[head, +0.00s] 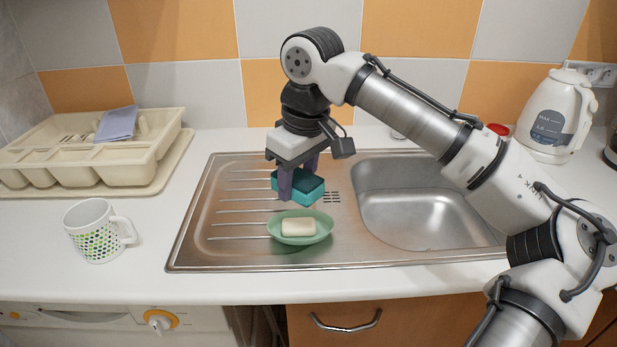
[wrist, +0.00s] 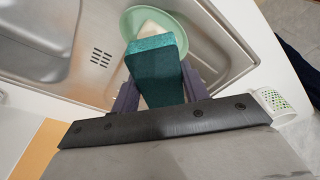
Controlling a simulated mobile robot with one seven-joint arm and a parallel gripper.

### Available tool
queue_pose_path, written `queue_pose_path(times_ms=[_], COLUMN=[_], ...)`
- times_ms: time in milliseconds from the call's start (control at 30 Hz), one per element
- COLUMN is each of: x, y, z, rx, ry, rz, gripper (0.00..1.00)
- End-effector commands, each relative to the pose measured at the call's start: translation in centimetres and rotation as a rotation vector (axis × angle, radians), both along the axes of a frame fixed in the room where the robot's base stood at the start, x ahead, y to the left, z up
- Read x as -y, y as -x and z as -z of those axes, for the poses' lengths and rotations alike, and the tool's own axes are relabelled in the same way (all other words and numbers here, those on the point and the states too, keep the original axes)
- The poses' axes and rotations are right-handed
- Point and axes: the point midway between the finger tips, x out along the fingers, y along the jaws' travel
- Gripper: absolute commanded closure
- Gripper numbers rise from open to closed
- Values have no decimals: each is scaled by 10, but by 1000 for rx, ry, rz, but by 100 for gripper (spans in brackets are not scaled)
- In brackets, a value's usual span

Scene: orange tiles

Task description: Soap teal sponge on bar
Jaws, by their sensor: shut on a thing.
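My gripper (head: 297,184) is shut on the teal sponge (head: 309,192) and holds it in the air just above and behind the soap dish. The sponge also shows between the fingers in the wrist view (wrist: 158,70). The cream soap bar (head: 298,227) lies in the pale green oval dish (head: 275,231) on the sink's ribbed drainboard. In the wrist view the sponge covers part of the bar (wrist: 151,29) and of the dish (wrist: 190,24). I see a clear gap between sponge and bar in the head view.
A steel sink basin (head: 419,207) lies right of the dish. A dotted white mug (head: 92,232) stands at left on the counter. A cream cutlery tray (head: 88,172) with a folded cloth (head: 117,124) is at back left. A white kettle (head: 553,117) stands at back right.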

Motion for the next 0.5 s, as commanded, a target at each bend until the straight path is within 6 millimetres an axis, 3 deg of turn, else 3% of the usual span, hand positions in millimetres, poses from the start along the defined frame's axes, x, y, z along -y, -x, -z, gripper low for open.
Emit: queue_pose_path(times_ms=[267,500], x=[-4,-3], y=[-1,-1], z=[7,28], rx=[0,1], ry=[0,2], rz=[-15,-14], gripper=[74,74])
